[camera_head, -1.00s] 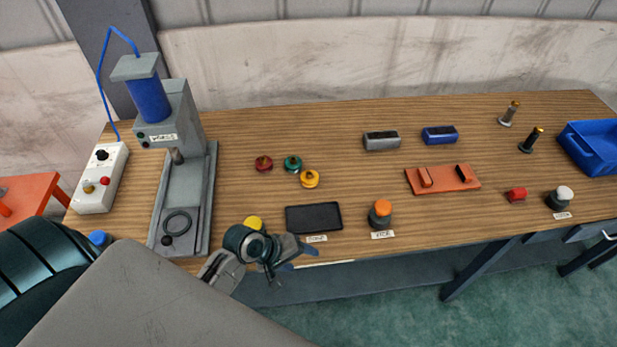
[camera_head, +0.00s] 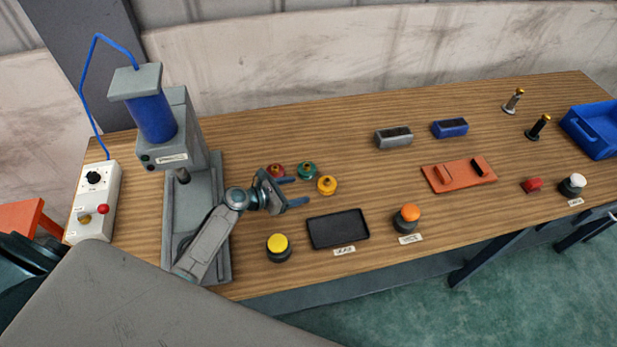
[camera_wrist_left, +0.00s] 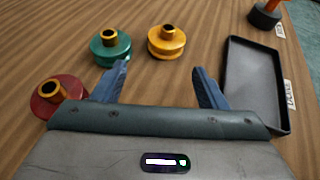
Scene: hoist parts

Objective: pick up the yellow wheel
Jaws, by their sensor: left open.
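The yellow wheel (camera_head: 327,185) lies flat on the wooden table, with a brass hub on top. It also shows in the left wrist view (camera_wrist_left: 167,42), beyond my fingers and between their lines. My left gripper (camera_head: 294,191) is open and empty, a short way to the left of the yellow wheel, with its fingers pointing towards it. In the left wrist view the two blue fingers (camera_wrist_left: 160,85) are spread apart. A green wheel (camera_head: 307,170) stands close behind and left of the yellow one. A red wheel (camera_head: 277,171) is partly hidden by my gripper. My right gripper is not in view.
A black tray (camera_head: 338,229) lies in front of the yellow wheel. A yellow-topped button (camera_head: 278,248) and an orange-topped one (camera_head: 406,218) stand near the front edge. A grey press (camera_head: 190,130) stands at left.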

